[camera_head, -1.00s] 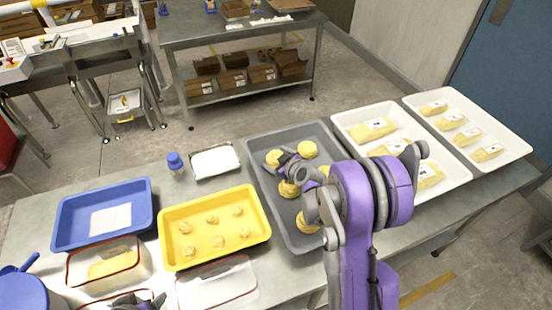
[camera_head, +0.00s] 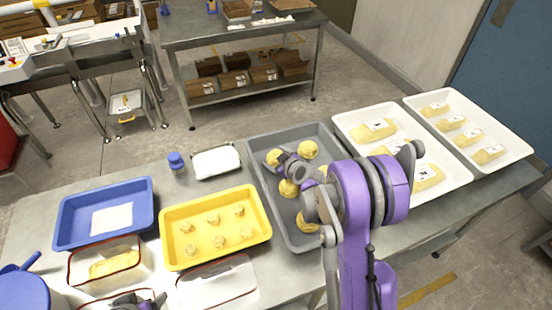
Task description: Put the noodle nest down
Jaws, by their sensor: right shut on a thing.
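Several round yellow noodle nests lie in the grey tray (camera_head: 262,190), with one nest (camera_head: 308,150) at its far side and one nest (camera_head: 289,188) near the middle. My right gripper (camera_head: 283,157) is low over the far left part of this tray and is shut on a noodle nest (camera_head: 272,157). My wrist partly hides the nest, and I cannot tell whether it touches the tray floor. My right arm covers the tray's right part. My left gripper (camera_head: 138,301) is at the bottom edge, mostly cut off, so its jaws cannot be judged.
A yellow tray (camera_head: 205,260) with several small pale pieces stands left of the grey tray. White trays (camera_head: 450,178) with packed noodles stand to the right.

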